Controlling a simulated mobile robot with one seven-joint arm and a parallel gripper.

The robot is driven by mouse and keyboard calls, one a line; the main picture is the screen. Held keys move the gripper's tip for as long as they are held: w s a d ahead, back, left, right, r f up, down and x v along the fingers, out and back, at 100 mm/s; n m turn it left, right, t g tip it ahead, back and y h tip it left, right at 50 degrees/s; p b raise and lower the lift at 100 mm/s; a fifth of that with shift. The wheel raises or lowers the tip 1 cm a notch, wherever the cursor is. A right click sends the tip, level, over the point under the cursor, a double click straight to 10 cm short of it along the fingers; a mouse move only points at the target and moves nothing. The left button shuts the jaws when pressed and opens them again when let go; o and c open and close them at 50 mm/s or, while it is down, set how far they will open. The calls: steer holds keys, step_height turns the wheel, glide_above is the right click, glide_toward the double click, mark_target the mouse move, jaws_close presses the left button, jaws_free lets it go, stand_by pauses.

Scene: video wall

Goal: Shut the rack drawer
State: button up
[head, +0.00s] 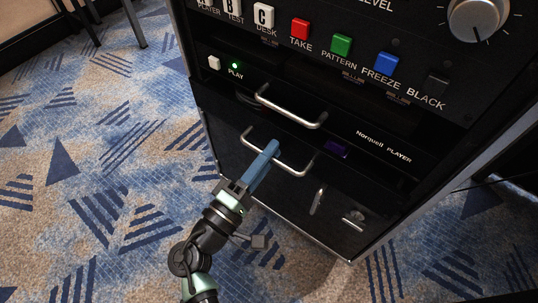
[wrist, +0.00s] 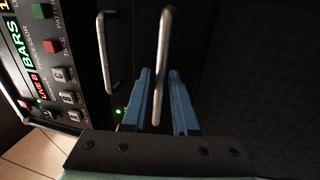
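The rack drawer (head: 290,200) is the black lower front of the rack, with a curved silver handle (head: 293,170). My gripper (head: 273,147), with blue fingers, is at the middle of this handle. In the wrist view, my gripper (wrist: 160,73) is open, with one finger on each side of the handle (wrist: 164,50) and a gap between them. I cannot tell whether either finger touches the handle.
A second silver handle (head: 290,108) is on the player unit above the drawer; it also shows in the wrist view (wrist: 103,55). Coloured buttons (head: 342,46) and a knob (head: 478,18) are higher on the rack. Patterned carpet (head: 100,150) lies clear at left.

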steer(key=shift+w+d, duration=0.1)
jaws_close()
stand_by(1.4)
